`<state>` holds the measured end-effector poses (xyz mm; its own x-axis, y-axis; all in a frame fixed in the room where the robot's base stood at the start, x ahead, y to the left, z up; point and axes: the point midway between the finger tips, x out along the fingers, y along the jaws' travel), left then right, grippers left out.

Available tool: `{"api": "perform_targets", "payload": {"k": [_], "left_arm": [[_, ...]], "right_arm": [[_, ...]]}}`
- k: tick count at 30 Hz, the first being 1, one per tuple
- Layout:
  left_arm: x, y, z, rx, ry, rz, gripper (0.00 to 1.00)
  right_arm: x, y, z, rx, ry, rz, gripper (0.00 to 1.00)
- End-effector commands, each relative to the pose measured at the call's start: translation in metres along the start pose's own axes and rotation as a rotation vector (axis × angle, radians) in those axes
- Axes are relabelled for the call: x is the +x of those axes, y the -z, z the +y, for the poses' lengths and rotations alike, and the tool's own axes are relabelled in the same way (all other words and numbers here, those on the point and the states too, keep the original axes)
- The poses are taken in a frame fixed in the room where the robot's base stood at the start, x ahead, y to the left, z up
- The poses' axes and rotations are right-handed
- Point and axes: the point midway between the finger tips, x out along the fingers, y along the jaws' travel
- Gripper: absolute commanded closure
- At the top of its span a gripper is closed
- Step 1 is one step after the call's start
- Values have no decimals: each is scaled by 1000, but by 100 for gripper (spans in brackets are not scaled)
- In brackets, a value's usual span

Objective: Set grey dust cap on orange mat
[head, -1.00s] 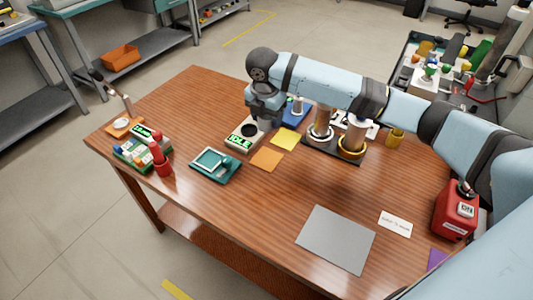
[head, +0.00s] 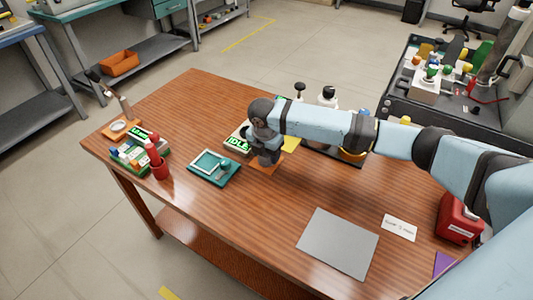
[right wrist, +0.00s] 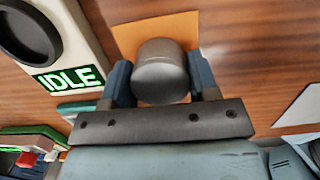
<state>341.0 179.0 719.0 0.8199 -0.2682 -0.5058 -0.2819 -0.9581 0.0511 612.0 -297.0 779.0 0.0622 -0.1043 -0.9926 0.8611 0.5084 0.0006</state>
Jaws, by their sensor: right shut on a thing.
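The grey dust cap (right wrist: 160,72) is a short, rounded grey cylinder between the two blue fingers of my right gripper (right wrist: 158,84). The gripper is shut on it. In the right wrist view the cap covers part of the orange mat (right wrist: 150,33); I cannot tell if they touch. In the head view my right gripper (head: 267,158) is over the orange mat (head: 286,166), hiding the cap and much of the mat. My left gripper is not in view.
The device with a green IDLE display (head: 236,144) stands right beside the gripper. A grey mat (head: 338,243) lies at the front right. The wooden table's front middle is clear.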

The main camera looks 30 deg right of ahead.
Motion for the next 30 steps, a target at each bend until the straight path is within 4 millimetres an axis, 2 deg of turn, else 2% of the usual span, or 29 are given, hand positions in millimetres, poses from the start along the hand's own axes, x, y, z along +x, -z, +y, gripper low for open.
{"api": "perform_targets", "payload": {"k": [7, 8, 10, 11, 20, 26, 30], "left_arm": [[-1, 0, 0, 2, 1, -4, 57], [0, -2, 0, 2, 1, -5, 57], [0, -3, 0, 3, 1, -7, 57], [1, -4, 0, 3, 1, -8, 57], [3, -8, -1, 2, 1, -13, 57], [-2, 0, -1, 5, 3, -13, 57], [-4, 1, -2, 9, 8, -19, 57]], "right_arm": [[2, 0, 0, 0, 1, 1, 68], [2, 0, 0, 0, 0, 1, 39], [2, 0, 0, 0, 0, 1, 22], [2, 0, 0, 0, 0, 1, 20], [0, 0, 0, 0, -1, 0, 20], [-29, 0, 0, 0, -2, 0, 20], [-62, -1, 1, 0, -4, 0, 20]]}}
